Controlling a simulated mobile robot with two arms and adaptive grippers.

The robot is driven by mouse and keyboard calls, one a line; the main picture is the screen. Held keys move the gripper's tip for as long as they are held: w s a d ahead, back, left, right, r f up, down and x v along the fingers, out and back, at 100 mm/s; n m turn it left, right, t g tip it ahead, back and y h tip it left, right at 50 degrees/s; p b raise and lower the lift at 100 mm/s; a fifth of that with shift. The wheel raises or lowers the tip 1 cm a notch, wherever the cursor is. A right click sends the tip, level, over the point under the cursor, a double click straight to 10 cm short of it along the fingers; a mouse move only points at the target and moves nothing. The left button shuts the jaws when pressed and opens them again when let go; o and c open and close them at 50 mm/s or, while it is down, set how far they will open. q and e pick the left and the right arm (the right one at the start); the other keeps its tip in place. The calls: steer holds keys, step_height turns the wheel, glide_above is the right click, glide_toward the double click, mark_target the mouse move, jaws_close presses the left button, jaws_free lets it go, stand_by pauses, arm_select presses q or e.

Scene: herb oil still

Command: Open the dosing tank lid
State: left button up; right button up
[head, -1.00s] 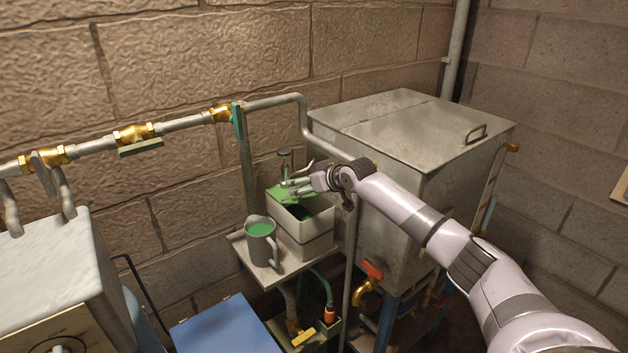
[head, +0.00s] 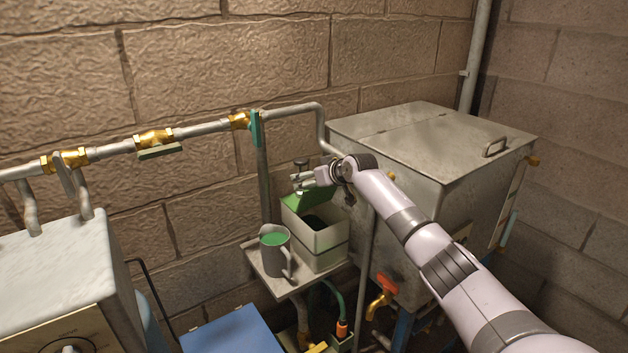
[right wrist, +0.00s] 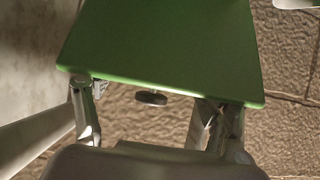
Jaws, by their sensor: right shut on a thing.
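The dosing tank (head: 320,260) is a cream box on a small shelf, and its dark inside shows through the open top. Its green lid (head: 313,203) is tilted up at the back of the tank. My right gripper (head: 303,182) is at the lid's raised edge and shut on it. The lid also fills the upper middle of the right wrist view (right wrist: 165,45), with a finger below each side of its near edge. The exact contact is hidden in both views. My left gripper is not in view.
A grey mug (head: 274,256) with green contents stands beside the tank on the shelf (head: 262,267). A large metal tank (head: 400,140) stands close on the right. A pipe with brass valves (head: 180,130) runs along the wall behind. A blue surface (head: 235,332) lies below.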

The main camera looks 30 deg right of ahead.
steer(key=shift+a+f, duration=0.1)
steer(key=shift+f, duration=0.2)
stand_by(0.9)
steer(key=o, duration=1.7)
steer(key=shift+w+f, duration=0.2)
steer(key=shift+w, duration=0.2)
steer(key=shift+s+r, duration=0.2)
steer(key=shift+r, duration=0.05)
steer(key=shift+s, duration=0.1)
steer(key=shift+s+r, duration=0.15)
steer(key=shift+s, duration=0.05)
steer(key=v, duration=1.1)
steer(key=shift+s+r, duration=0.1)
steer(key=shift+s, duration=0.05)
